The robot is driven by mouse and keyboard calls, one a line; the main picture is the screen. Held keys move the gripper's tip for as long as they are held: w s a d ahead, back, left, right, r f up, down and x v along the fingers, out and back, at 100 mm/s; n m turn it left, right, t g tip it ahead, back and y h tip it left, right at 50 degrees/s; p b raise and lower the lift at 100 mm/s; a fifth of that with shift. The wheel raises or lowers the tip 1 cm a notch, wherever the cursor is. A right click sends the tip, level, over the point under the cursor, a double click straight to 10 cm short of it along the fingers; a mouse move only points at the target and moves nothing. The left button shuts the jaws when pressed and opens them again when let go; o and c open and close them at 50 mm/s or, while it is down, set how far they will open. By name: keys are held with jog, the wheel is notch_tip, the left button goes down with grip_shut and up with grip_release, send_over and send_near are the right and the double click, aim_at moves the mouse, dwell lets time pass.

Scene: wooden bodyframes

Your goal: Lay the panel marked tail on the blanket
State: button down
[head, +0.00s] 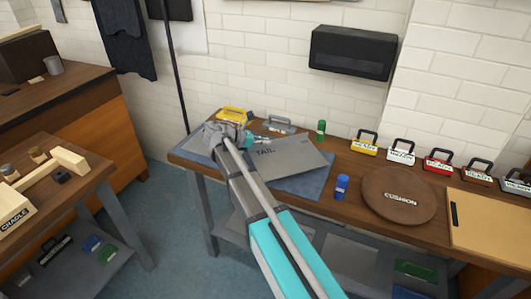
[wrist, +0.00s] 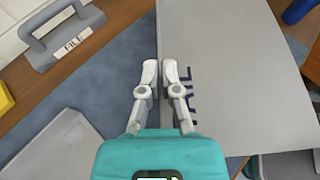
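The grey panel marked "TAIL" (head: 295,153) is over the blue-grey blanket (head: 312,190) on the far bench. In the wrist view the panel (wrist: 235,60) fills the right side and covers part of the blanket (wrist: 105,90). My gripper (head: 222,130) is at the panel's left end. In the wrist view its fingers (wrist: 160,68) are close together, one on each side of the panel's left edge, and look shut on it. The panel seems raised and slightly tilted; its gap to the blanket is hidden. The right finger partly covers dark marks on the panel.
A grey handled block marked "FILE" (wrist: 72,38) and a yellow item (head: 235,115) stand behind the blanket. A green can (head: 321,129) and a blue can (head: 342,185) are near its right side. A round cushion (head: 398,194) lies farther right. Another pale plate (wrist: 52,148) shows at lower left.

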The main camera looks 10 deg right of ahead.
aim_at(266, 149)
dwell(0.3)
jog(key=shift+w+d+f+b, duration=0.25)
jog(key=shift+w+f+b, duration=0.15)
jog(key=shift+f+b, duration=0.25)
jog(key=shift+s+f+b, duration=0.1)
jog(key=shift+f+b, duration=1.25)
jog(key=c, duration=0.8)
grip_release()
